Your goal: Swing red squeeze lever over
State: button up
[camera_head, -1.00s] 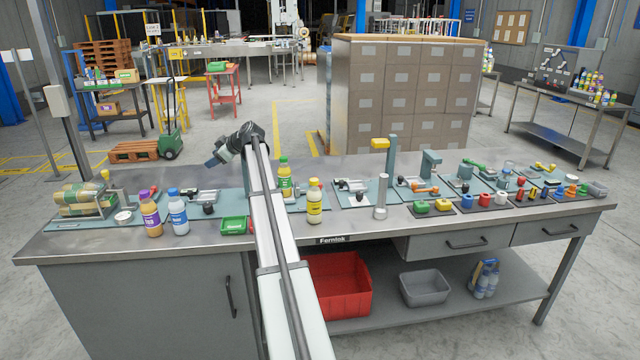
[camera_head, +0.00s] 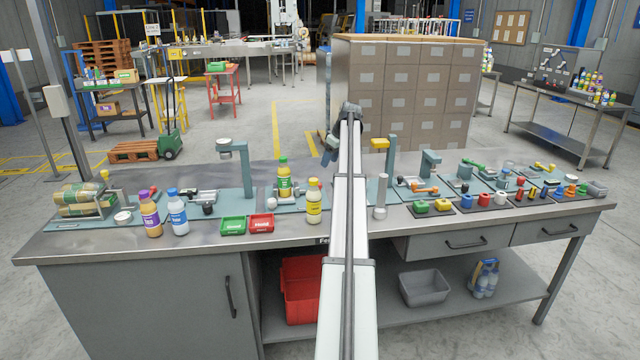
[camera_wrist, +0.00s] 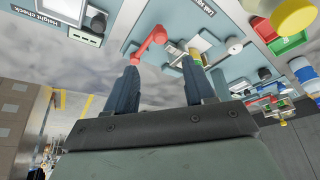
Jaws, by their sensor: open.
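The red lever (camera_wrist: 153,37) shows in the wrist view, on a pale blue-green station plate whose label begins "Leak squ". Its bent red arm reaches toward my left fingertip; I cannot tell whether they touch. My gripper (camera_wrist: 161,70) is open, with its two dark fingers apart and nothing visible held between them. In the head view my gripper (camera_head: 330,156) hangs over the back of the bench, right of the green-capped yellow bottle (camera_head: 284,178). I cannot make out the red lever in the head view, where my arm covers part of the bench.
A white knob (camera_wrist: 234,46) stands beside the lever station. A yellow-capped bottle (camera_head: 314,202), a green tray (camera_head: 233,226) and a red tray (camera_head: 261,225) are near the bench's front. A grey post with a yellow top (camera_head: 381,145) rises to the right of my arm.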

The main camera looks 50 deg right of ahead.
aim_at(320, 184)
jog(key=x, duration=1.2)
jog(key=shift+w+f, duration=0.2)
jog(key=shift+f, duration=0.1)
jog(key=shift+c, duration=0.2)
grip_shut()
